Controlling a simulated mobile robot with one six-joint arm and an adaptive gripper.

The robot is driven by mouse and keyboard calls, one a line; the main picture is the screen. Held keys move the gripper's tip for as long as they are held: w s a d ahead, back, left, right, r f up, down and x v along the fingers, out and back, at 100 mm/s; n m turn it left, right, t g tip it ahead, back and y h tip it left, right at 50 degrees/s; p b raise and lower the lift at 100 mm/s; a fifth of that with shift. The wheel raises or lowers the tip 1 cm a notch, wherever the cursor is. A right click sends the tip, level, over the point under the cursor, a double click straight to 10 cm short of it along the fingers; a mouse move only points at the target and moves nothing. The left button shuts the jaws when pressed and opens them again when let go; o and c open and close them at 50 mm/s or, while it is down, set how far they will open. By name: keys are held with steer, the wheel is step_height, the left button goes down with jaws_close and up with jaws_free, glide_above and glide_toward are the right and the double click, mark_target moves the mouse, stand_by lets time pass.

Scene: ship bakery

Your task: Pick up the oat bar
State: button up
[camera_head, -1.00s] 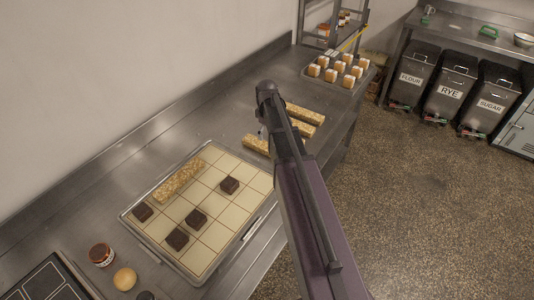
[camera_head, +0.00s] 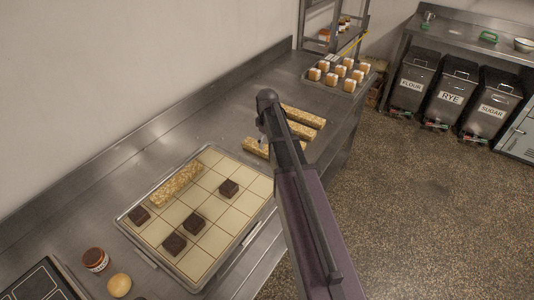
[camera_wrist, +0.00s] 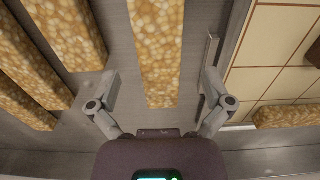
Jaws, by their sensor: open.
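In the wrist view this bar (camera_wrist: 158,40) runs between the fingers of my gripper (camera_wrist: 160,82), with a gap on both sides. My gripper is open and empty; in the head view my arm mostly hides it. A further oat bar (camera_head: 177,183) lies on the gridded tray (camera_head: 215,158).
The tray also holds several dark brown squares (camera_head: 193,224). A tray of small cakes (camera_head: 348,87) and a rack (camera_head: 333,30) are at the counter's far end. Labelled bins (camera_head: 449,97) stand across the floor.

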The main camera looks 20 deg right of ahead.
mark_target(267, 150)
steer(key=shift+f+b, duration=2.4)
steer(key=shift+f, duration=0.1)
steer(key=shift+c, duration=0.2)
steer(key=c, duration=1.2)
steer(key=shift+r, duration=0.2)
step_height(267, 150, up, 4)
steer(key=p, duration=0.4)
steer(key=shift+f, duration=0.15)
steer(key=s+a, duration=0.2)
steer(key=s, duration=0.3)
steer(key=s+a, duration=0.2)
steer(key=s, duration=0.3)
steer(key=s+a+r+p, duration=0.1)
steer(key=s+a, duration=0.1)
steer(key=s, duration=0.2)
steer(key=shift+s, duration=0.4)
